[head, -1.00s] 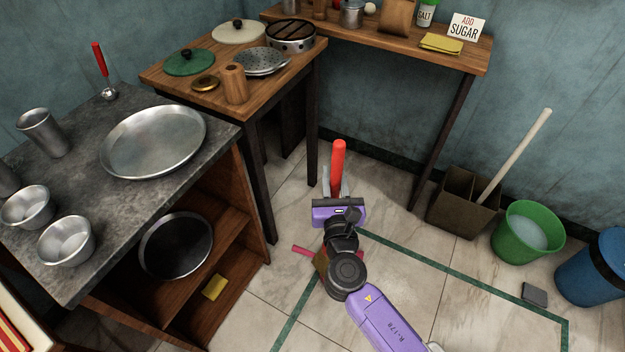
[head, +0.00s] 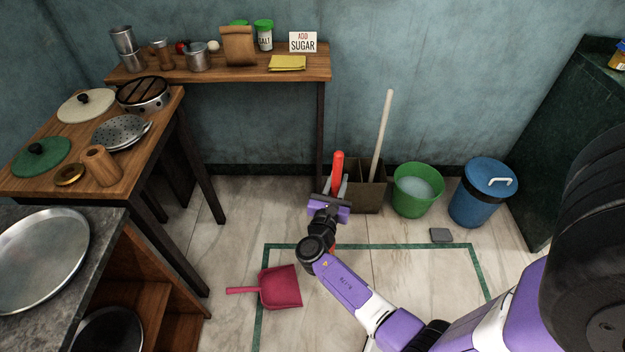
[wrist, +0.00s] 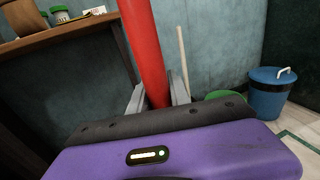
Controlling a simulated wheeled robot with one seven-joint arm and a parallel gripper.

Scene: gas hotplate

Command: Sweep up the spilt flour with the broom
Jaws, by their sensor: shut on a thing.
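My gripper (head: 336,186) is shut on the red handle of the broom (head: 338,164), which stands roughly upright between the fingers. The wrist view shows the same red handle (wrist: 147,45) between the two grey fingers. The broom's lower end is mostly hidden behind my gripper and arm. A dark pink dustpan (head: 281,287) lies on the tiled floor to the left of my arm, its handle pointing left. I cannot make out any flour on the pale floor.
Behind the gripper stand a brown box (head: 368,196) with a pale stick, a green bucket (head: 417,200) and a blue bin (head: 480,205). A grey block (head: 441,235) lies on the floor. Tables stand left and behind. Floor inside the green line is mostly clear.

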